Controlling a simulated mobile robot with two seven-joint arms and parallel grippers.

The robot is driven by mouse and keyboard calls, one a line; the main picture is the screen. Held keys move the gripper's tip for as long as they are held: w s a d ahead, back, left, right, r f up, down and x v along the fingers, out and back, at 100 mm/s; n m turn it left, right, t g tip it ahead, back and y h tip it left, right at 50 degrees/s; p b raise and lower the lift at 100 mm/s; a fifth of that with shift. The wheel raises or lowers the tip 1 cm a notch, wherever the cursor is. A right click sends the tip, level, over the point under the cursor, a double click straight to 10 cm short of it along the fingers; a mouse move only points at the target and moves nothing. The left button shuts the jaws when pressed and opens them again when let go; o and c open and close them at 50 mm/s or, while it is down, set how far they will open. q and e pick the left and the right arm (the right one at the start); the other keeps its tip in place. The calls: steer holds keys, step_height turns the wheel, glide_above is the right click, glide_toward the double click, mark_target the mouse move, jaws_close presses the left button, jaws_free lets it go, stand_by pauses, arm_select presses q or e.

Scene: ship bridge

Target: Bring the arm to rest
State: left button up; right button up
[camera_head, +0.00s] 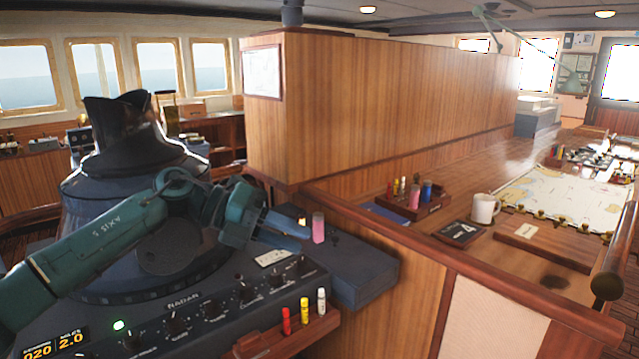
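My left arm, teal with "AXIS 5" lettering, comes in from the left across the front of the radar console (205,305). My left gripper (300,238) points right, over the console's right end. Its two blue-grey fingers show apart, with nothing visible between them. A pink cylinder (318,228) stands upright just beyond the fingertips; whether they touch cannot be told. My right gripper is not in view.
A small rack (290,335) holds red, yellow and white markers at the console front. The dark radar hood (125,125) rises behind my arm. On the right, the wooden chart table carries a mug (484,208), a marker holder (425,208) and a chart (565,195).

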arm_select(q)
steer(key=s+d+f+n+t+h, duration=0.2)
steer(key=s+d+f+n+h, duration=0.2)
steer(key=d+f+n+h, duration=0.15)
step_height(320, 180, down, 10)
steer(key=s+a+n+t+y, duration=0.1)
steer(key=a+n+t+y, duration=0.15)
steer(key=n+t, duration=1.15)
steer(key=s+a+f+n+g+y, duration=0.2)
steer(key=s+a+f+n+y, duration=0.2)
steer(key=s+f+n, duration=0.2)
steer(key=s+a+f+n+g+y, duration=0.2)
steer(key=s+a+f+n+y, duration=0.3)
steer(key=s+f, duration=0.3)
steer(key=s+a+f+n+g+y, duration=0.2)
steer(key=s+a+f+n+y, duration=0.2)
steer(key=s+f+n, duration=0.3)
step_height(320, 180, down, 5)
steer(key=shift+s+a+r+y, duration=0.1)
steer(key=shift+s+a+y, duration=0.15)
steer(key=shift+s+y, duration=0.2)
steer(key=shift+n, duration=0.25)
